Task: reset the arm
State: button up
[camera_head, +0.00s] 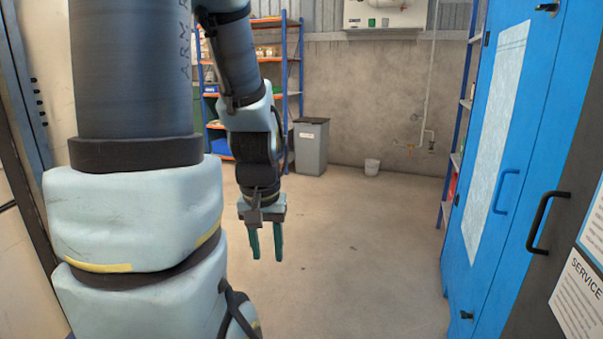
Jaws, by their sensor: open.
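My arm fills the left side of the head view, its large light-blue and dark links close to the camera. The forearm comes down from the top, and my gripper (266,243) hangs from it, pointing down over the floor. Its two teal fingers are apart with nothing between them. No object touches the gripper. Part of the arm runs out of the picture at the top and bottom.
The concrete floor (350,250) between is clear.

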notch_tip(320, 180, up, 21)
jog(key=p, duration=1.9)
jog(key=shift+o, duration=0.2)
